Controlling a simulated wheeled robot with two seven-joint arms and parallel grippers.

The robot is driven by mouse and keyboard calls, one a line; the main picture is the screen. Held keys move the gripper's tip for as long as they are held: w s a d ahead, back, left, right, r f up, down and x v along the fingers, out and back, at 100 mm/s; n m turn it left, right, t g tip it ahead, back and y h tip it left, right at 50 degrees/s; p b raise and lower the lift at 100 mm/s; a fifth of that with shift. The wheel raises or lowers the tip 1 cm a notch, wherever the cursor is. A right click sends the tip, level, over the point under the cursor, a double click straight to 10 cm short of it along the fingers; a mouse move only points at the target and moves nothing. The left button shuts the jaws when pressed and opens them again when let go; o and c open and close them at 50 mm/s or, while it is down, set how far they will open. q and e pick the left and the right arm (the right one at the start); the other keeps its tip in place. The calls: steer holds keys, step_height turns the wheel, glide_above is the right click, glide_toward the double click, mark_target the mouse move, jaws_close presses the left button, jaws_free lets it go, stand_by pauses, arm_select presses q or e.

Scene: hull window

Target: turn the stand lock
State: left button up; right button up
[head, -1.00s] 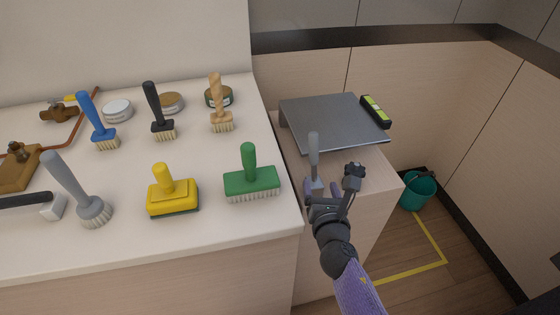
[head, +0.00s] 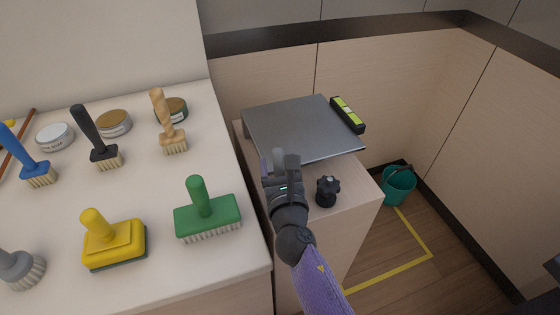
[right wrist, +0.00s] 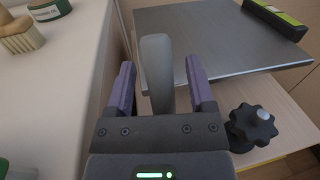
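An upright grey lever handle (right wrist: 157,72) stands in front of the grey metal plate of the stand (right wrist: 215,35). In the right wrist view my right gripper (right wrist: 160,88) is open, with one finger on each side of the lever and a gap on both sides. In the head view my right gripper (head: 281,170) hides most of the lever. A black star-shaped knob (head: 327,190) stands just right of the gripper and also shows in the right wrist view (right wrist: 252,124). I cannot tell which of the two is the stand lock. My left gripper is not in view.
A green-and-black level (head: 347,115) lies at the plate's right edge. The white counter (head: 155,190) at left holds several brushes, tins and a yellow scrubber (head: 113,240). A teal bucket (head: 398,187) stands on the floor at right.

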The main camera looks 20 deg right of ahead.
jaws_close()
stand_by(0.5)
stand_by(0.6)
